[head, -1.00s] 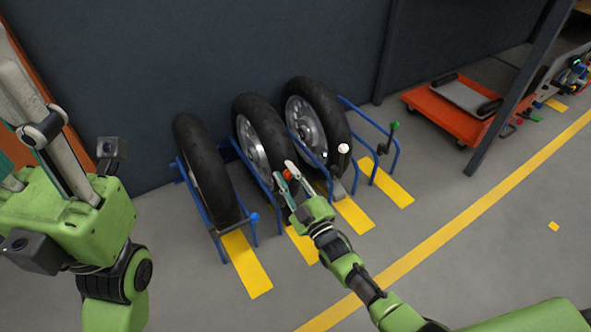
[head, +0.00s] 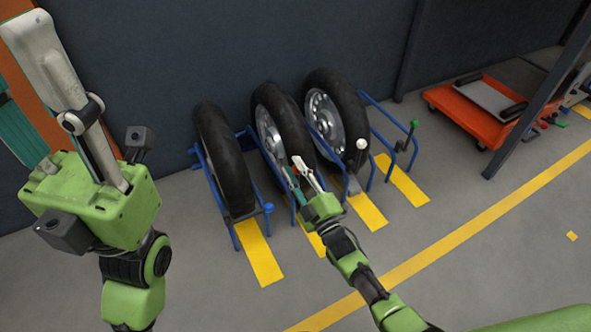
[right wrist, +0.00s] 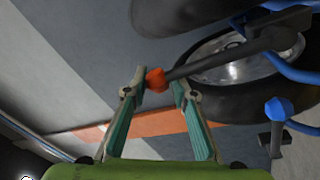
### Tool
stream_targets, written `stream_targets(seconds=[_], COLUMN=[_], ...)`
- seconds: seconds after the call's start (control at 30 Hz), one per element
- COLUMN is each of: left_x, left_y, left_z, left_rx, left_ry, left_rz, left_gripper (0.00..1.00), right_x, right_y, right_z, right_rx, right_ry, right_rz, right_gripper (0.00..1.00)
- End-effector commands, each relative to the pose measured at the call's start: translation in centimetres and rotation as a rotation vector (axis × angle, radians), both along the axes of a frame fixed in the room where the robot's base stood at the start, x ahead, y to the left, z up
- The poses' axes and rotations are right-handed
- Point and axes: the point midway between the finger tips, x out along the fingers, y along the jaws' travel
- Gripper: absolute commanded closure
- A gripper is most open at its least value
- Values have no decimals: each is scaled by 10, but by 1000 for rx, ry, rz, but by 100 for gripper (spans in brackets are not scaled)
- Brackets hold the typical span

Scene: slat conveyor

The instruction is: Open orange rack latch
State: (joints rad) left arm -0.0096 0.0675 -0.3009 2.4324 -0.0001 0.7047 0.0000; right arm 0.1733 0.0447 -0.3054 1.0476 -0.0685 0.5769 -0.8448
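The orange latch knob (right wrist: 156,80) sits on the end of a dark lever (right wrist: 205,62) in the right wrist view. In the head view it is a small orange spot (head: 295,171) at the middle bay of the blue wheel rack (head: 268,208). My right gripper (head: 298,166) is at this knob. In the right wrist view its fingertips (right wrist: 157,78) stand apart, one on each side of the knob, with narrow gaps; firm contact cannot be seen. My left gripper (head: 14,60) is raised at the left, with its fingers apart and empty.
Black tyres (head: 222,160) stand in the rack against the dark wall (head: 200,50). A white knob (head: 361,144) and a green knob (head: 413,124) are on bays to the right. A red-orange cart (head: 470,115) stands beyond a dark post (head: 535,110). The floor in front is clear.

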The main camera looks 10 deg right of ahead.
Motion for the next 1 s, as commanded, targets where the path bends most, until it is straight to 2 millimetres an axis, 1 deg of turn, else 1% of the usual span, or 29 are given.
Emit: stream_targets(seconds=[0.03,0.07,0.1,0.37,0.5,0.57,0.67,0.9,1.0], left_x=[0,0,0,0,-1,-1,0,0,0], left_y=[0,0,0,0,1,1,0,0,0], left_z=[-1,-1,-1,1,2,2,1,1,1], left_rx=[0,0,0,0,-1,-1,0,0,0], left_ry=[0,1,1,-2,-6,-5,-4,-3,-3], left_rz=[0,0,0,2,2,2,2,1,1], left_gripper=[62,62,62,62,62,62,62,62,62], right_x=[-2,-2,-2,-1,-7,-14,-31,-79,-94], right_y=[-3,-3,-3,-1,-3,-6,-12,-30,-36], right_z=[-10,-10,-9,-4,-5,-8,-11,-22,-24], right_rx=[-13,-12,-11,-4,-2,-3,-4,-6,-7], right_ry=[19,18,17,8,7,10,10,11,12], right_rz=[-4,-4,-4,-2,-1,-2,-2,-2,-3], right_gripper=[65,57,56,56,56,56,56,56,56])
